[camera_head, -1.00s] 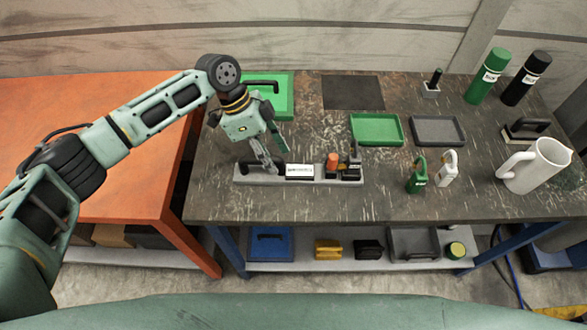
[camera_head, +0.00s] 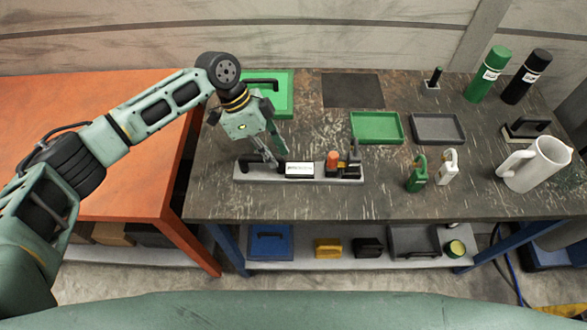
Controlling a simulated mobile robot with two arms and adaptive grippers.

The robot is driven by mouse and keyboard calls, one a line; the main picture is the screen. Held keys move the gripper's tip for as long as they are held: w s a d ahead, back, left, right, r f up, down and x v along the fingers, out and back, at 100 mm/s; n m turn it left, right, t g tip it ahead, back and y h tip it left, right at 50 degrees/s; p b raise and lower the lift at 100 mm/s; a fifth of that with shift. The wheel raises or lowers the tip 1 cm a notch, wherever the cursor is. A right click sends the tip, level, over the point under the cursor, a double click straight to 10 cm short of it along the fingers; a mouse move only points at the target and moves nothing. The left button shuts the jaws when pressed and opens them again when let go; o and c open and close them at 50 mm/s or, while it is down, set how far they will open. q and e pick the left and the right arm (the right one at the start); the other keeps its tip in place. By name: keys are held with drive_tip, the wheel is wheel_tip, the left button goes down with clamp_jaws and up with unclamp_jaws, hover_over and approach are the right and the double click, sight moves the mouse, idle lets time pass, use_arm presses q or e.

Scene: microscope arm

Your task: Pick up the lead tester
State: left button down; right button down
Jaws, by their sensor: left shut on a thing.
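What looks like the lead tester (camera_head: 299,169), a black device with a white label, lies in a long grey holder (camera_head: 310,181) near the front left of the dark workbench. My left gripper (camera_head: 271,160) reaches down to its left end and is shut on it. The fingertips partly hide that end. I cannot tell whether the tester is clear of the holder. My right gripper is not in view.
An orange-capped item (camera_head: 332,160) and dark parts fill the holder's right end. A green case (camera_head: 270,88) lies behind my gripper.

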use_arm(q)
drive_tip(key=shift+w+d+r, duration=0.1)
drive_tip(key=shift+r, duration=0.05)
drive_tip(key=shift+r, duration=0.1)
drive_tip(key=shift+r+b, duration=0.4)
drive_tip(key=shift+r, duration=0.45)
drive_tip(key=shift+d+r+b, duration=0.25)
drive_tip(key=shift+r+b, duration=0.2)
drive_tip(key=shift+r, duration=0.75)
drive_tip(key=s+d+r+b, duration=0.2)
drive_tip(key=s+d+r, duration=0.3)
drive_tip(key=d, duration=0.5)
drive_tip(key=shift+r+b, duration=0.35)
drive_tip(key=shift+r, duration=0.5)
